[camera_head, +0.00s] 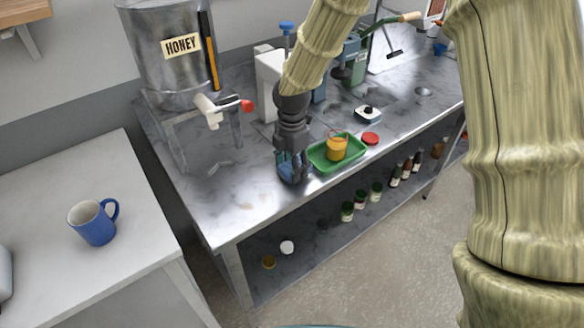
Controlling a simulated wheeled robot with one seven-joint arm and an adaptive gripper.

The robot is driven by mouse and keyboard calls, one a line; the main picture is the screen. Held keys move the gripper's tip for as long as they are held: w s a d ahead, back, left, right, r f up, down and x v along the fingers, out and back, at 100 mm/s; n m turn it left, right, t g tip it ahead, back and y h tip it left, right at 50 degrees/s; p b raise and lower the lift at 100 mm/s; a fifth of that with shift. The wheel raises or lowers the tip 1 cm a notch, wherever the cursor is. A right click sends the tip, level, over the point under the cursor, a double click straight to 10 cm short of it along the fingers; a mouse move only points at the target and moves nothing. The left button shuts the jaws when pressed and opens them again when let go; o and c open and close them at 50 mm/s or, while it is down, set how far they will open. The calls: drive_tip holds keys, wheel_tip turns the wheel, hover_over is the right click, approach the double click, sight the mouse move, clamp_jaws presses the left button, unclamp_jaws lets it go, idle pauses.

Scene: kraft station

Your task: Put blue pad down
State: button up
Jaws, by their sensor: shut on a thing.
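My gripper (292,168) points down over the front part of the metal bench, just left of the green tray. It is shut on the blue pad (284,166), which shows as a small blue patch between and beside the dark fingers. The fingers hide most of the pad. I cannot tell whether the pad touches the bench top.
The green tray (322,165) holds a yellow-orange jar (337,148). A red lid (370,138) lies to its right. A honey tank (165,60) with a tap stands at the back left. The metal bench top (222,205) is clear at the front left.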

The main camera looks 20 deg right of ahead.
drive_tip(key=shift+f, duration=0.85)
drive_tip(key=o, duration=1.1)
drive_tip(key=shift+f, duration=0.15)
drive_tip(key=shift+c, duration=0.2)
wheel_tip(320, 180, up, 12)
drive_tip(key=b, duration=0.1)
